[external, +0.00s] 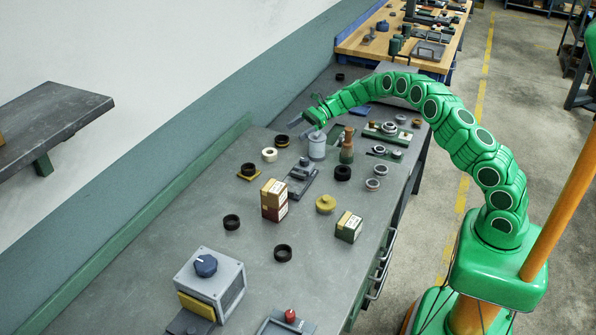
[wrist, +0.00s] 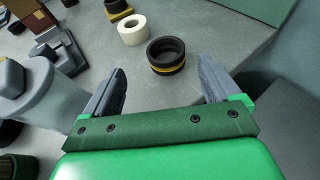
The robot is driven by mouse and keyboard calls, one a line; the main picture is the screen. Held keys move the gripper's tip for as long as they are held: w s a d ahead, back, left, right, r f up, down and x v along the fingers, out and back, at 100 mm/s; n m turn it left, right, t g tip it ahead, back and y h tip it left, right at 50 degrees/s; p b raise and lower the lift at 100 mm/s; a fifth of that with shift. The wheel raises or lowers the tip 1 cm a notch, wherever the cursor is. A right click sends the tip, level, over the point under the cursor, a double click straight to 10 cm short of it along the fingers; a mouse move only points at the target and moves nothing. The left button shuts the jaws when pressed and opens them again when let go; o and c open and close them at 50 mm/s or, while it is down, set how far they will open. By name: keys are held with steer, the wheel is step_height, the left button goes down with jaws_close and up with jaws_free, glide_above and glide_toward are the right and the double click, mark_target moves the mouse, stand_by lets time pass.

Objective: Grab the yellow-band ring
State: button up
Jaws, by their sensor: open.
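The yellow-band ring (wrist: 166,57) is black with a yellow stripe round its lower part. It lies flat on the grey bench, just beyond and between my fingertips in the wrist view. In the external view the ring (external: 282,141) sits near the far left part of the bench. My gripper (wrist: 163,76) is open and empty, with one grey finger on each side of the view. In the external view my gripper (external: 300,126) is above the bench, close to the ring; its fingers are small there. No contact with the ring shows.
A white tape roll (wrist: 133,30) lies left of the ring. A black ring on a yellow base (external: 248,171) is farther off. A grey canister (external: 317,146) stands close beside my gripper, with a brown bottle (external: 347,146) near it. The bench edge is right of the ring in the wrist view.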

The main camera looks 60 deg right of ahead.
mark_target(277, 143)
steer(key=shift+x, duration=1.35)
steer(key=shift+w+x, duration=0.15)
steer(key=shift+x, duration=1.15)
steer(key=shift+w+x, duration=0.15)
steer(key=shift+x, duration=1.15)
steer(key=shift+d, duration=0.25)
steer(key=c, duration=1.2)
